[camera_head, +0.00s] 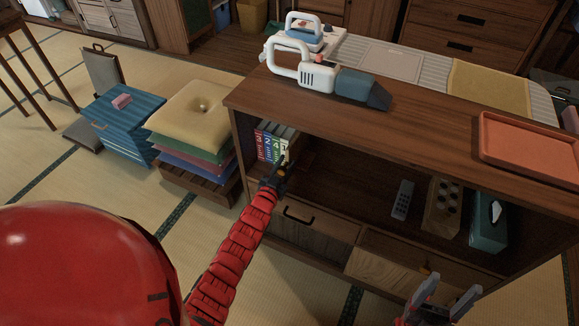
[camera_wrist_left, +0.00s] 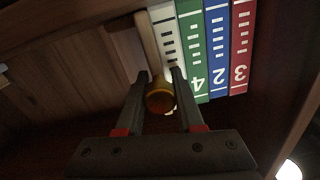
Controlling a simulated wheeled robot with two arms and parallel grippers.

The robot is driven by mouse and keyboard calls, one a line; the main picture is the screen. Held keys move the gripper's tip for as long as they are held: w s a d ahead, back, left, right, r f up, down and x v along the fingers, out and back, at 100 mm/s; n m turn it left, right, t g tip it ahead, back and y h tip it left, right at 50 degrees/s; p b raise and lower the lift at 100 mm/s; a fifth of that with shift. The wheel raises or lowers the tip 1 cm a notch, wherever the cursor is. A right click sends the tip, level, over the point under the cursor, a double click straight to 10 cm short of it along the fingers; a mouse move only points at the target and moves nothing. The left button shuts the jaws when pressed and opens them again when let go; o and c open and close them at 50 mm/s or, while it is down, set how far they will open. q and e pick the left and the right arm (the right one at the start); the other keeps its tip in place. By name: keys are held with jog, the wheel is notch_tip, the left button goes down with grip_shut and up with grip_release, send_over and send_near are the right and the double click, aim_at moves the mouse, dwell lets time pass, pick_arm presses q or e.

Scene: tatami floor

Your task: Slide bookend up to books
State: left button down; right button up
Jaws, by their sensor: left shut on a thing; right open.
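A row of books, red (camera_wrist_left: 240,45), blue (camera_wrist_left: 216,48), green (camera_wrist_left: 190,45) and white (camera_wrist_left: 166,35), stands in the cabinet's open shelf; in the head view the row (camera_head: 268,143) is at the shelf's left end. My left gripper (camera_head: 284,163) reaches in beside the row. In the left wrist view its fingers (camera_wrist_left: 161,78) are shut around a round amber knob (camera_wrist_left: 160,98), apparently part of the bookend. A tan upright board (camera_wrist_left: 148,42) is close beside the white book; any gap is unclear. My right gripper (camera_head: 440,300) is open and empty, low in front of the cabinet.
The shelf also holds a remote (camera_head: 402,199), a wooden block with dark holes (camera_head: 441,207) and a tissue box (camera_head: 488,222).

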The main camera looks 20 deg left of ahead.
pick_arm(q)
jog(key=c, duration=0.6)
grip_release()
jog(key=shift+o, duration=0.2)
jog(key=s, duration=1.7)
jog(key=shift+s+d+p, duration=0.15)
jog(key=shift+s+p, duration=0.1)
jog(key=shift+p, duration=0.15)
